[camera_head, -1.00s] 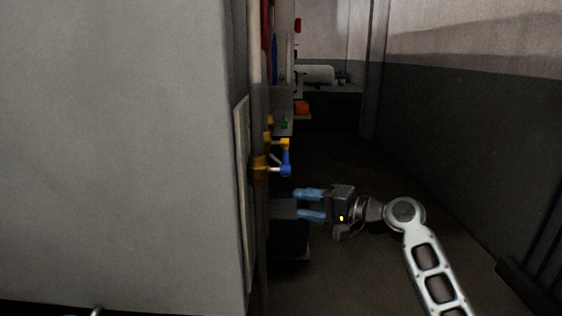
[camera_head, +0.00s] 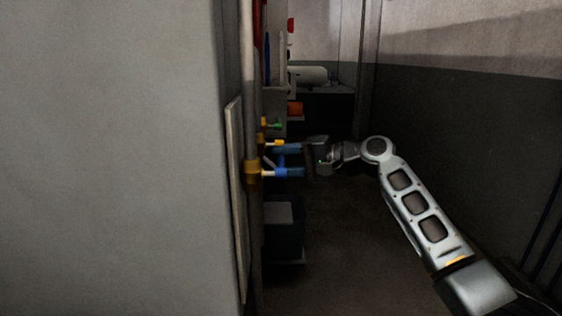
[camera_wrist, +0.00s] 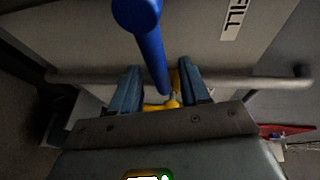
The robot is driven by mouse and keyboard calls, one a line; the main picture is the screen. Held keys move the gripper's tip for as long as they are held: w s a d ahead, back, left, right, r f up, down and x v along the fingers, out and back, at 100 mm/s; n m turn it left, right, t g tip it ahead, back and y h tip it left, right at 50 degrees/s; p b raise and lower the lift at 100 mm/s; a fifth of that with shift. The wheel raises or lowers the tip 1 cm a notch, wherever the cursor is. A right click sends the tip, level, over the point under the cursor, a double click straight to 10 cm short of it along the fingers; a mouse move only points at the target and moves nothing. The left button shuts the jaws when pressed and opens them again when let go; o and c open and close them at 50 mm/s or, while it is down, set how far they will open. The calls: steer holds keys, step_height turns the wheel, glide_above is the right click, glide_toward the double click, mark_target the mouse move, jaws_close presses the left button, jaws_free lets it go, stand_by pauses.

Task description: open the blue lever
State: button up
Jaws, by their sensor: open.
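The blue lever (camera_head: 281,161) sits on a brass valve (camera_head: 252,172) on a vertical pipe at the edge of the grey cabinet. My gripper (camera_head: 277,159) is at the lever, its two blue-grey fingers one above the other and pointing left. In the wrist view, the blue lever (camera_wrist: 150,50) runs as a round bar between the two open fingers (camera_wrist: 158,68), with its rounded end towards the top. The fingers are apart and not closed on it. Whether either finger touches the bar I cannot tell.
A yellow handle (camera_head: 279,142) and a green handle (camera_head: 277,126) lie just beyond the blue lever, close to my upper finger. The large grey cabinet (camera_head: 110,150) fills the left. A dark box (camera_head: 282,225) stands below. The floor to the right is clear up to the wall.

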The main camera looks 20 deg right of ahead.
steer(key=shift+w+a+f, duration=0.1)
steer(key=shift+w+a, duration=0.3)
steer(key=shift+a, duration=0.1)
jaws_close()
stand_by(0.3)
